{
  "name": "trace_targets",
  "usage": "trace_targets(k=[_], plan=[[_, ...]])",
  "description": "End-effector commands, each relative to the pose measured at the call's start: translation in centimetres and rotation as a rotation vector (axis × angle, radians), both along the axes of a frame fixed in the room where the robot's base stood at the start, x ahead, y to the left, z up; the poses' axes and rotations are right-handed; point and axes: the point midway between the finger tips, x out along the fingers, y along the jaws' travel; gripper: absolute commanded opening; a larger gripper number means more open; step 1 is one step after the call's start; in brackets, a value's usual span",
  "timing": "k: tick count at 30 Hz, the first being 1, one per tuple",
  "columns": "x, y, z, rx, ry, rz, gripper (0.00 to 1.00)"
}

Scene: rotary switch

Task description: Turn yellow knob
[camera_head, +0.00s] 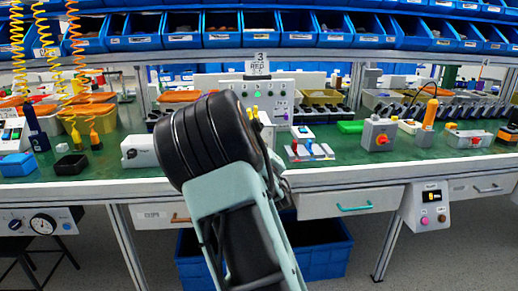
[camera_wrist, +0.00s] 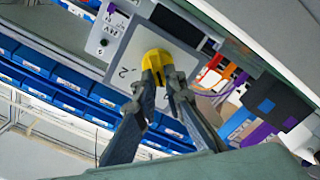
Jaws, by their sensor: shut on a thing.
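The yellow knob (camera_wrist: 155,58) sits on a light grey square plate (camera_wrist: 124,70) marked "2" in the wrist view. My gripper (camera_wrist: 160,82) has its two grey fingers on either side of the knob's near part and is shut on it. The fingertips cover some of the knob's lower edge.
Blue bins (camera_head: 182,31) line the shelf above. Coiled hoses (camera_head: 76,45) hang at left.

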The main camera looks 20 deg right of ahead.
Motion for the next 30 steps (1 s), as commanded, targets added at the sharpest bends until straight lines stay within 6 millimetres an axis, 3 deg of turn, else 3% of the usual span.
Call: trace_targets(k=[1,2,6,19,30], plan=[[0.0,0.0,-0.1,-0.001,0.003,-0.001,0.00],[0.0,0.0,-0.1,-0.001,0.003,-0.001,0.12],[0.0,0.0,-0.1,-0.001,0.002,0.000,0.28],[-0.9,0.2,0.1,0.003,-0.002,-0.001,0.28],[-7.3,2.1,0.0,0.004,0.000,0.001,0.28]])
